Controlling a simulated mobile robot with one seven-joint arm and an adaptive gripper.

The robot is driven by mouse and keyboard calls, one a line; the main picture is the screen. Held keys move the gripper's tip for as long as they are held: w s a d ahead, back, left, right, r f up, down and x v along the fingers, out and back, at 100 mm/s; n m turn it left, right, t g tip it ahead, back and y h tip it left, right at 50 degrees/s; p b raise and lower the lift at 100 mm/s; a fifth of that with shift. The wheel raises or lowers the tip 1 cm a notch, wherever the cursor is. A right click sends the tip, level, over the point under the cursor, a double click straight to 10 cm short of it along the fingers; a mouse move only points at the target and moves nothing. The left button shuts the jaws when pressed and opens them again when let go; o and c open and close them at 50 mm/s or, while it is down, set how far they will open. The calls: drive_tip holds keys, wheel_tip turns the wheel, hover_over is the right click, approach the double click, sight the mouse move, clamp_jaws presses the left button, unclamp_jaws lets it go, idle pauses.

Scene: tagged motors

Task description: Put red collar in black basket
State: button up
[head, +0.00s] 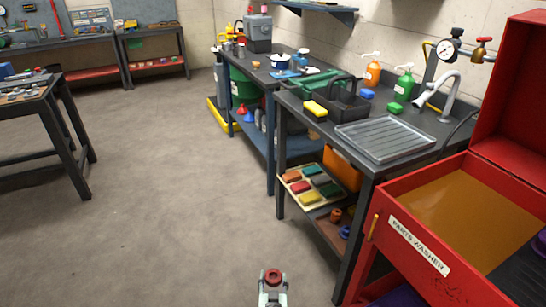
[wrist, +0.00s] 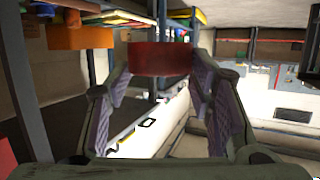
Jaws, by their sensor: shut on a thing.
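My gripper (head: 273,287) is at the bottom middle of the head view, over the floor in front of the bench. It is shut on the red collar (head: 271,275), which shows as a small red ring at its tip. In the wrist view the red collar (wrist: 161,58) sits between the two fingertips of my gripper (wrist: 160,72). The black basket (head: 342,107), with a raised handle, stands on the bench top at the right, beyond and well apart from my gripper. Its inside is mostly hidden.
A ribbed clear tray (head: 386,140) lies right of the basket; a yellow sponge (head: 315,108) is at its left. The red parts washer (head: 432,262) stands at the front right. A lower shelf holds an orange collar (head: 336,214) and coloured blocks. The floor (head: 170,210) at left is clear.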

drive_tip(key=shift+w+a+r, duration=0.15)
drive_tip(key=shift+w+r, duration=0.2)
drive_tip(key=shift+r, duration=0.15)
drive_tip(key=shift+w+f+b, duration=0.1)
drive_tip(key=shift+w+b, duration=0.1)
drive_tip(key=shift+b, duration=0.1)
wheel_tip(320, 180, down, 11)
drive_tip(key=s+b, duration=0.1)
drive_tip(key=b, duration=0.5)
drive_tip(key=shift+b, duration=0.35)
